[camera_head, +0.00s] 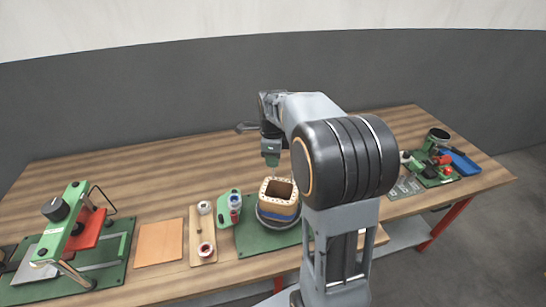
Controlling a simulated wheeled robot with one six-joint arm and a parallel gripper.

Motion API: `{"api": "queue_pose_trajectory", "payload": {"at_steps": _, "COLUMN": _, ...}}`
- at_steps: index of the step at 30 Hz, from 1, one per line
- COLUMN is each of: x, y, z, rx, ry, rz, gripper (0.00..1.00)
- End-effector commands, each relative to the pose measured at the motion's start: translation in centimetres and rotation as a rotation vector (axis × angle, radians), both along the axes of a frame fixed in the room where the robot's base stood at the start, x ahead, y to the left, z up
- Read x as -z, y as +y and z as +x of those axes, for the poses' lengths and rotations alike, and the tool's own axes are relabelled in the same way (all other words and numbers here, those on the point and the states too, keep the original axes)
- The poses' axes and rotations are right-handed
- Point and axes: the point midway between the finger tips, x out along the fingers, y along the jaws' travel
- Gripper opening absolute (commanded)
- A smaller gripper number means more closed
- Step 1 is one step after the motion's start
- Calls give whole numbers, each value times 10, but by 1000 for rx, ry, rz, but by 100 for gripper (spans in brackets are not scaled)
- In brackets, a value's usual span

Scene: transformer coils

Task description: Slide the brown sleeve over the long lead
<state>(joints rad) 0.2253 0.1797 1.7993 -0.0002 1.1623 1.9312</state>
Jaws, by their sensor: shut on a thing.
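My gripper (271,158) points down above the table, behind and a little above the coil. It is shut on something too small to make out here. The coil (279,208) is a squarish block with a tan top rim, an open dark core and a blue band. It sits on a round grey base on a green mat (254,240). The long lead and the brown sleeve cannot be made out at this size.
Left of the coil stand a green holder (225,211) with spools, a wooden strip (195,234) with small rolls, a tan board (159,243) and a green lever press (62,232). A blue tray (460,163) lies far right. The table's back left is clear.

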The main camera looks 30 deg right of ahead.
Motion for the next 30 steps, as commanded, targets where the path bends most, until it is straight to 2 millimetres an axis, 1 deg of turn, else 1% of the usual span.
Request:
{"api": "queue_pose_trajectory", "payload": {"at_steps": 5, "x": 5, "y": 0, "z": 0, "rx": 0, "ry": 1, "rz": 1, "gripper": 0}}
{"api": "queue_pose_trajectory", "payload": {"at_steps": 20, "x": 7, "y": 0, "z": 0, "rx": 0, "ry": 0, "rz": 0, "gripper": 0}}
{"api": "queue_pose_trajectory", "payload": {"at_steps": 30, "x": 15, "y": 0, "z": 0, "rx": 0, "ry": 1, "rz": 0, "gripper": 0}}
